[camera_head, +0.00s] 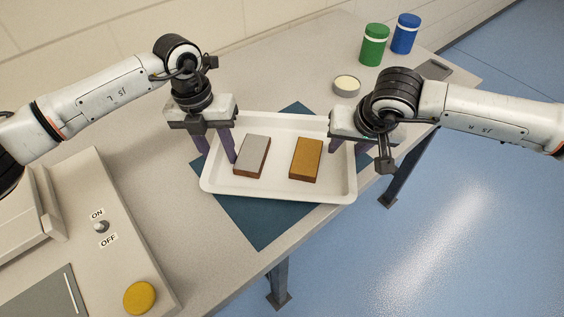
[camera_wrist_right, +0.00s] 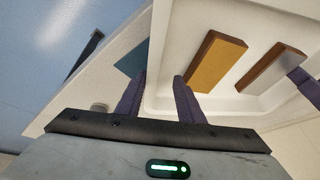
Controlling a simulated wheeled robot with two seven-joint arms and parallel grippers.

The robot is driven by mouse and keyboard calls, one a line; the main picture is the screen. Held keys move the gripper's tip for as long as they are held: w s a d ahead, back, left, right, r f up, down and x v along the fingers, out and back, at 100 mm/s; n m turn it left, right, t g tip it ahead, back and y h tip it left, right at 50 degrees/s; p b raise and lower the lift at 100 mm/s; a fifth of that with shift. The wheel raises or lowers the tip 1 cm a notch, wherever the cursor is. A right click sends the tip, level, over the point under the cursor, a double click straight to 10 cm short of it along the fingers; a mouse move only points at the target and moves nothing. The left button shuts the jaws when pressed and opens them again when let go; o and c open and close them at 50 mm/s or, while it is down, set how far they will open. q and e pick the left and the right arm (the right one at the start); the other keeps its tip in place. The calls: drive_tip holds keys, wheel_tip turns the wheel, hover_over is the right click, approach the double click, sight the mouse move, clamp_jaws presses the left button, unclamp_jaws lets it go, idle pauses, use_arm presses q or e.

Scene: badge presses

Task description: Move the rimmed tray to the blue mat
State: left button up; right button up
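The white rimmed tray (camera_head: 275,188) is over the dark blue mat (camera_head: 262,228), whose corners show around it. I cannot tell whether the tray rests on it or is slightly above. A grey-topped block (camera_head: 252,155) and a yellow-brown-topped block (camera_head: 306,158) lie in the tray. My left gripper (camera_head: 217,155) is at the tray's left end, fingers apart, one outside the rim and one inside. My right gripper (camera_head: 345,150) is at the right end. In the right wrist view its fingers (camera_wrist_right: 159,78) are apart on either side of the tray wall.
A control panel with an ON/OFF switch (camera_head: 101,227) and a yellow button (camera_head: 140,297) stands at the front left. A green jar (camera_head: 374,46), a blue jar (camera_head: 405,34) and a small round tin (camera_head: 346,86) stand at the back. The table's right edge is close to the tray.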

use_arm(q)
drive_tip(key=shift+a, duration=0.2)
use_arm(e)
drive_tip(key=shift+w+d, duration=0.1)
drive_tip(key=shift+d, duration=0.1)
use_arm(q)
drive_tip(key=shift+r, duration=0.25)
use_arm(e)
drive_tip(key=shift+d, duration=0.1)
drive_tip(key=shift+r, duration=0.1)
use_arm(q)
wheel_tip(320, 180, up, 11)
drive_tip(key=a, duration=0.1)
drive_tip(key=shift+r, duration=0.2)
use_arm(e)
drive_tip(key=v, duration=1.1)
drive_tip(key=shift+s+r, duration=0.25)
drive_tip(key=shift+r, duration=0.1)
